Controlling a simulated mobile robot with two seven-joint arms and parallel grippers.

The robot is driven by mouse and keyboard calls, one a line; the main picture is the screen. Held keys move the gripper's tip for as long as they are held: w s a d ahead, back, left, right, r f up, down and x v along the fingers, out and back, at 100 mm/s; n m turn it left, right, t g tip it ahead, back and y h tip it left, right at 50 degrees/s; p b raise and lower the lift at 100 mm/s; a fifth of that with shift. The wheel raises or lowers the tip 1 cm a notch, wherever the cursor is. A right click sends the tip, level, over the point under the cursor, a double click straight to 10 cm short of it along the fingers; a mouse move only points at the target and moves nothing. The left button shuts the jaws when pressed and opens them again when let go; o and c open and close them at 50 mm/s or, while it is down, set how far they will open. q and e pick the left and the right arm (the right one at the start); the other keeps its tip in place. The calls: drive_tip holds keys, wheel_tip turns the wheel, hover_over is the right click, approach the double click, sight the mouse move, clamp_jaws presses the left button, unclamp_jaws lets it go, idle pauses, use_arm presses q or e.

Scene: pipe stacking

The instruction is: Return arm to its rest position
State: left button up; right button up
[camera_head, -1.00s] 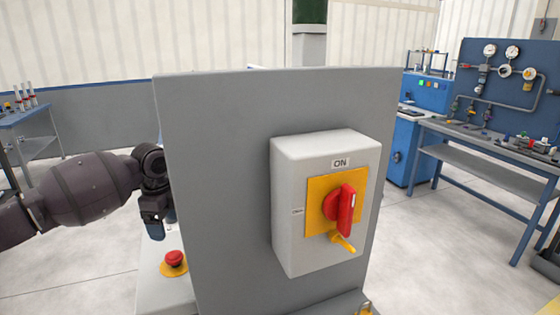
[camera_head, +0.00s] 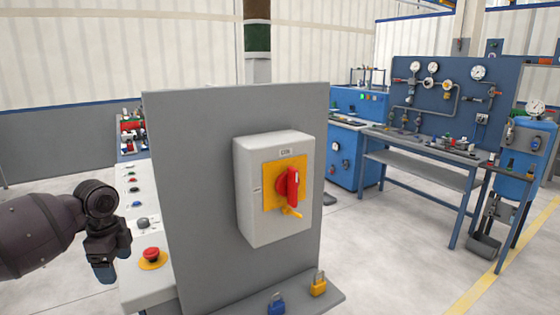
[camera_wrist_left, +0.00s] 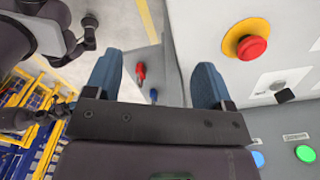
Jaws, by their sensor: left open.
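My left gripper (camera_head: 106,262) hangs at the lower left of the head view with its fingers pointing down. It is beside the left edge of the grey upright panel (camera_head: 190,200), to the left of the red emergency button (camera_head: 151,253). In the left wrist view my left gripper (camera_wrist_left: 157,82) has its two blue fingers spread wide, with nothing held between them. My right gripper is not in view.
The panel carries a white switch box (camera_head: 252,205) with a red rotary handle (camera_head: 292,187). A blue padlock (camera_head: 276,306) and a yellow padlock (camera_head: 318,286) sit at its foot.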

use_arm(q)
drive_tip(key=s+d+f+n+t+h, duration=0.15)
drive_tip(key=s+d+f+n, duration=0.25)
drive_tip(key=s+d+f, duration=1.2)
drive_tip(key=s+a+n+t+y, duration=0.1)
drive_tip(key=s+a+n, duration=0.2)
drive_tip(key=s+n, duration=0.5)
drive_tip(key=s+a+n+t+y, duration=0.1)
drive_tip(key=s+a+n, duration=0.25)
drive_tip(key=s, duration=0.85)
drive_tip(key=w+f+t, duration=0.7)
drive_tip(key=f+t, duration=0.1)
drive_tip(key=f, duration=0.2)
drive_tip(key=shift+f, duration=0.4)
drive_tip(key=shift+w+d, duration=0.1)
